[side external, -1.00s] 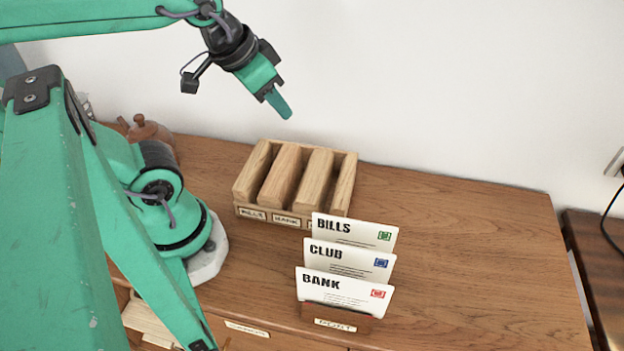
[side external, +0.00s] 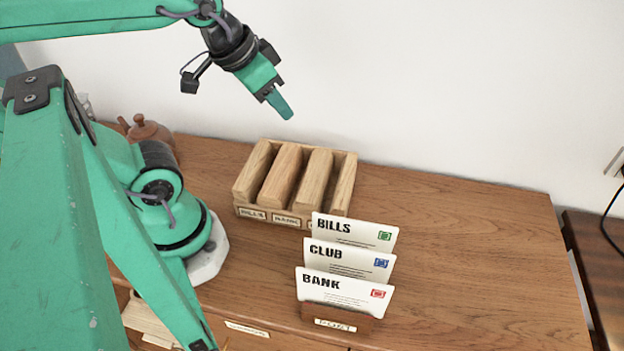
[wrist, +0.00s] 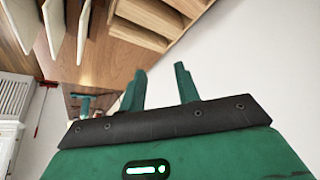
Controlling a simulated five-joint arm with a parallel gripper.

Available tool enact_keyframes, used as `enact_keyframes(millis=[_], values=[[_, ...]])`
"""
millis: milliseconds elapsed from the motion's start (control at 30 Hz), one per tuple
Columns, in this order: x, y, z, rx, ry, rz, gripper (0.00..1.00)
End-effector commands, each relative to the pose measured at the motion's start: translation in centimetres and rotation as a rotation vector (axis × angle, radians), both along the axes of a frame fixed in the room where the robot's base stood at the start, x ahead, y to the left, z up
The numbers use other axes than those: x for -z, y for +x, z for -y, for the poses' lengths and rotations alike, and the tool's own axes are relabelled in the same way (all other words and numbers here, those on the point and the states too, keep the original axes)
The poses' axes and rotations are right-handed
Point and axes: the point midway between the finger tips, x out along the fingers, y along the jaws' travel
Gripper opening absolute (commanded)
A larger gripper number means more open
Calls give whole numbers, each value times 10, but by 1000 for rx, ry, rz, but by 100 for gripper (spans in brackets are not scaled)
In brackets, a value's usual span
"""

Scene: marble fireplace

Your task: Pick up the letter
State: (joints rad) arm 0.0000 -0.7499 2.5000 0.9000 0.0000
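Three white letters stand upright one behind another in a small brown holder (side external: 336,318) at the front of the desk. The front letter reads BANK (side external: 340,290) with a red stamp, the middle one CLUB (side external: 345,261) with a blue stamp, the rear one BILLS (side external: 350,231) with a green stamp. My gripper (side external: 280,106) is high above and behind the wooden sorter, well away from the letters. In the wrist view my gripper (wrist: 160,88) has its two fingers apart with nothing between them. Pale letter edges (wrist: 84,32) show at that view's upper left.
A wooden sorter (side external: 273,219) with several slots stands behind the letters; its labels read BILLS and BANK, and another is mostly hidden. A brown teapot (side external: 150,131) stands at the back left. The desk's right side (side external: 470,250) is clear.

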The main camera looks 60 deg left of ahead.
Motion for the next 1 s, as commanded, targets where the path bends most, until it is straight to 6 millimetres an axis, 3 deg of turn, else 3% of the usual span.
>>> enact_keyframes(millis=[333, 533, 767, 1000], values=[[0, 1, 2, 9, -1, -5, 32], [3, 8, 18, 69, -4, -42, 32], [13, 20, 61, 214, 2, -133, 32], [30, 24, 119, 387, 31, -241, 32]])
